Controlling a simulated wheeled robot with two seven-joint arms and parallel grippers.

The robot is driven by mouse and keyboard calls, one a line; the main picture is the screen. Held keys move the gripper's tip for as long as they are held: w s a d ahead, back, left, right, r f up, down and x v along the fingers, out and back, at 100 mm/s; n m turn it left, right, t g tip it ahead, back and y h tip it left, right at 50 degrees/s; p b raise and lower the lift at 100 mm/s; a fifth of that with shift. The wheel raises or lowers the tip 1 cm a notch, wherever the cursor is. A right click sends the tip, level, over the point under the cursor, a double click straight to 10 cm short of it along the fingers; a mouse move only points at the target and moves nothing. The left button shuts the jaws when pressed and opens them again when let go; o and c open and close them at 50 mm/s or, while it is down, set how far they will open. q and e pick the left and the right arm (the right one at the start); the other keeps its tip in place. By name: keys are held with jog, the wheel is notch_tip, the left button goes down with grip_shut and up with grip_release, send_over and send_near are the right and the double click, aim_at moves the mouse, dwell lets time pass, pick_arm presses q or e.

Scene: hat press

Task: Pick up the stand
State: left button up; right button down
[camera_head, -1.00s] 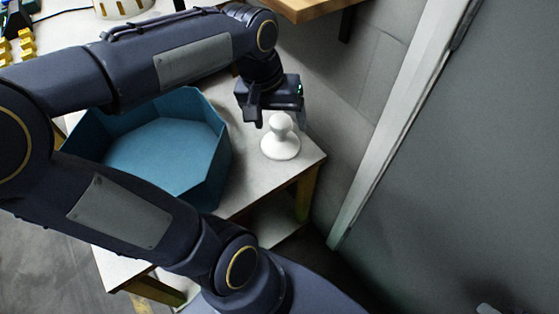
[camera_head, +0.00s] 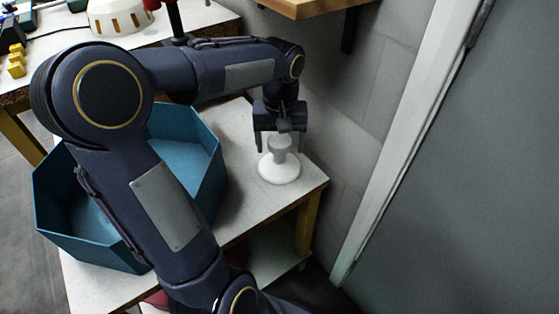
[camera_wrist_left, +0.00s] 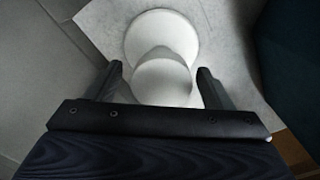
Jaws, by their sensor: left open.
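The white stand (camera_head: 279,170) has a wide round base and a knob-like top, and stands upright near the right corner of the table. My left gripper (camera_head: 280,147) is open above it, with its fingers on either side of the stand's top. In the left wrist view the stand's rounded top (camera_wrist_left: 163,78) lies between the two fingers (camera_wrist_left: 158,88), with visible gaps on both sides. Its base shows beyond the top. My right gripper is not in view.
A blue open bin (camera_head: 210,185) stands on the light table (camera_head: 248,205), left of the stand and partly hidden by my arm. A grey wall (camera_head: 345,130) is close on the right. A wooden shelf (camera_head: 305,8) juts out above.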

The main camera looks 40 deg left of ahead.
aim_at(279, 154)
pick_arm(q)
notch_tip(279, 154, down, 4)
jog(key=shift+s+r+b, duration=0.1)
jog(key=shift+s+b, duration=0.05)
jog(key=shift+b, duration=0.55)
jog(key=shift+r, duration=0.1)
jog(key=c, duration=1)
